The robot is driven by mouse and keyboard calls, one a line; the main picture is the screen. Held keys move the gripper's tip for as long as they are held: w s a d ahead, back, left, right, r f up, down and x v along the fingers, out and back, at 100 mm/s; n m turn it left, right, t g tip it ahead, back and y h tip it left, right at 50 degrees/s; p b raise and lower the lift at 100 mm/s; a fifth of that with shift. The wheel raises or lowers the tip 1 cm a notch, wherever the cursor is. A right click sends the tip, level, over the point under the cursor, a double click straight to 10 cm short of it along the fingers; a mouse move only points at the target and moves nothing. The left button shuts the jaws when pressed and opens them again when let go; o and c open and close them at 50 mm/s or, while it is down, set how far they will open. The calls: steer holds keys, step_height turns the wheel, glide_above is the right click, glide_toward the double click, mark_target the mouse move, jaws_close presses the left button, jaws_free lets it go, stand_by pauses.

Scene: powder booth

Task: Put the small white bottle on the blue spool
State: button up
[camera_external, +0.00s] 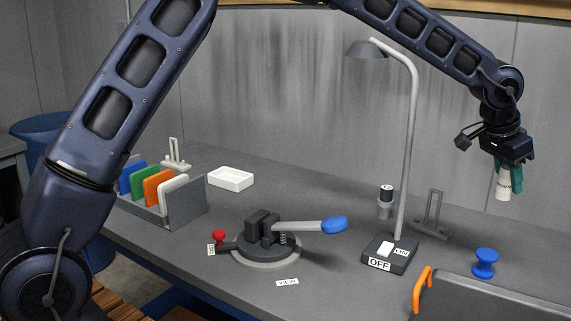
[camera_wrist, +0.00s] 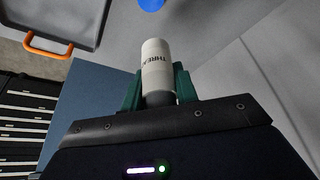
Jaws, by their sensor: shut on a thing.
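My gripper (camera_external: 509,172) is at the right in the external view, raised above the bench. It is shut on the small white bottle (camera_external: 503,188), which hangs between the green fingers. In the wrist view the bottle (camera_wrist: 156,62) shows dark lettering, and the green fingers (camera_wrist: 158,92) press on both sides of it. The blue spool (camera_external: 485,263) stands on the bench below the bottle and a little to its left, with nothing on it. In the wrist view the blue spool (camera_wrist: 151,4) shows only partly at the top edge.
A grey case with an orange handle (camera_external: 422,289) lies in front of the spool. A lamp (camera_external: 411,120) with an OFF-labelled base and a grey upright stand (camera_external: 433,213) are to the left. A clamp with a blue-tipped lever (camera_external: 320,227) sits mid-bench. A white tray (camera_external: 231,179) is farther left.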

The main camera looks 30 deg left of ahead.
step_height(320, 180, down, 14)
steer(key=shift+r, duration=0.2)
stand_by(0.4)
steer(key=shift+f, duration=0.1)
steer(key=o, duration=1)
steer(key=shift+c, duration=0.2)
